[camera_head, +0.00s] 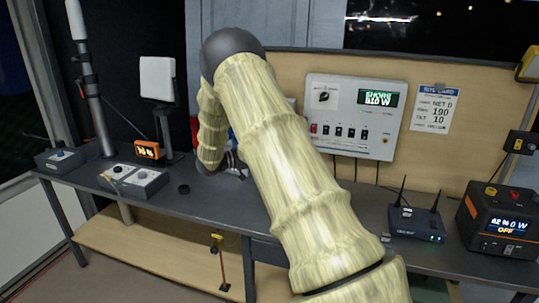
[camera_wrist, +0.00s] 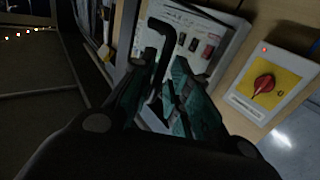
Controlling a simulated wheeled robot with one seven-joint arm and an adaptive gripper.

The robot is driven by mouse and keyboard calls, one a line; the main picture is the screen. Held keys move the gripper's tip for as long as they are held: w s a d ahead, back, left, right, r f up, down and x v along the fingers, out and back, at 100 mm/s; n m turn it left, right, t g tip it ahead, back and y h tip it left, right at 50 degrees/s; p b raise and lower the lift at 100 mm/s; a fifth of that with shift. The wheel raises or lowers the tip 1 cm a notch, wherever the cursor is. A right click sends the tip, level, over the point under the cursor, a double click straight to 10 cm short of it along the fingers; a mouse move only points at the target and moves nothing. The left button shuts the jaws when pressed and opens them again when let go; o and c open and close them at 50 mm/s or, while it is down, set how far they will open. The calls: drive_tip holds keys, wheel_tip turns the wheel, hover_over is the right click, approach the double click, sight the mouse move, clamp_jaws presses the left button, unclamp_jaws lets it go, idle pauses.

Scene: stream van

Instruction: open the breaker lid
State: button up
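The grey-white breaker panel (camera_head: 350,150) hangs on the wooden back board, with a row of switches, one red and several black, and a lit green display. A white box with red and black switches (camera_wrist: 190,42) also shows at the top of the wrist view. A black bent bar (camera_wrist: 174,36), like a handle, crosses in front of it; I cannot tell whether it belongs to a lid. My gripper (camera_wrist: 163,62) points at this area, its dark teal-padded fingers apart, with the bar between or just beyond them. Contact is unclear. In the head view my arm hides most of the gripper.
A yellow-faced box with a red knob (camera_wrist: 265,84) is right of my gripper. On the desk (camera_head: 330,190) stand a router with antennas (camera_head: 415,222), a black-orange power unit (camera_head: 500,222), a grey control box (camera_head: 132,180) and a black puck (camera_head: 183,189).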

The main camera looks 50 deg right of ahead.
drive_tip(key=shift+o, duration=1)
drive_tip(key=shift+d+r, duration=0.35)
drive_tip(key=shift+w+a+f, duration=0.1)
drive_tip(key=shift+w+a, duration=0.05)
drive_tip(key=shift+a, duration=0.15)
